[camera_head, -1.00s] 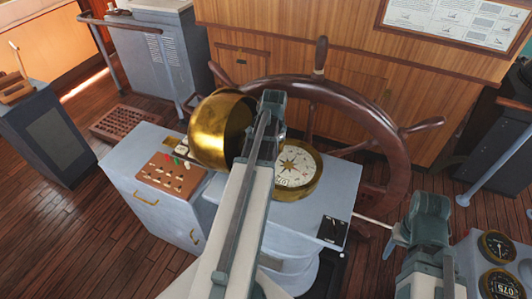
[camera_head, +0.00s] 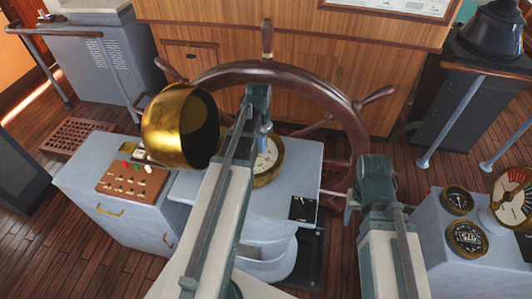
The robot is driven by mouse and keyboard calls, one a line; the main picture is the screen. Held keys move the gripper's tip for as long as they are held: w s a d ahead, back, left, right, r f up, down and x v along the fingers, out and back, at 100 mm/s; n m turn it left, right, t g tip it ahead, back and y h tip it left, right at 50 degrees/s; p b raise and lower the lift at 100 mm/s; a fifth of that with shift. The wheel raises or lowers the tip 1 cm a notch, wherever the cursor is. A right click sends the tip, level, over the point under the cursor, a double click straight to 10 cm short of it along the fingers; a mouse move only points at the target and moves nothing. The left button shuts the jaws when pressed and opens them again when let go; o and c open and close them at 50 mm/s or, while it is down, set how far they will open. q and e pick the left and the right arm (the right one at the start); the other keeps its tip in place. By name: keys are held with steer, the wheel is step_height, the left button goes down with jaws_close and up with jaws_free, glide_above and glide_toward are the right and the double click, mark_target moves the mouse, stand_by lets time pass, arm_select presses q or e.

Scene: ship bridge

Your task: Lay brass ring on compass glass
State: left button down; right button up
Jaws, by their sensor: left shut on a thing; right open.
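The compass (camera_head: 268,178) has a brass rim and a pale card under its glass. It is set in the top of the light blue-grey pedestal, and my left arm covers its left part. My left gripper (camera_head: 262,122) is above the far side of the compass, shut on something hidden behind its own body. I cannot make out a separate brass ring. My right gripper (camera_head: 350,203) is open and empty, at the right of the pedestal and apart from the compass.
A large round brass hood (camera_head: 172,128) stands tilted open left of the compass. The wooden steering wheel (camera_head: 340,112) rises behind it. A switch panel (camera_head: 140,180) lies on the cabinet at left. Gauges (camera_head: 467,238) stand on a console at right.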

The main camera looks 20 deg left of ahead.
mark_target(266, 158)
arm_select(q)
steer(key=shift+w+d+f, duration=0.1)
steer(key=shift+w+d, duration=0.35)
steer(key=shift+d, duration=0.35)
steer(key=f+b, duration=0.4)
steer(key=shift+w+d, duration=0.1)
steer(key=shift+d, duration=0.15)
steer(key=shift+r, duration=0.2)
steer(key=c, duration=1.3)
jaws_free()
steer(key=shift+f, duration=0.15)
steer(key=o, duration=0.5)
steer(key=shift+c, duration=0.2)
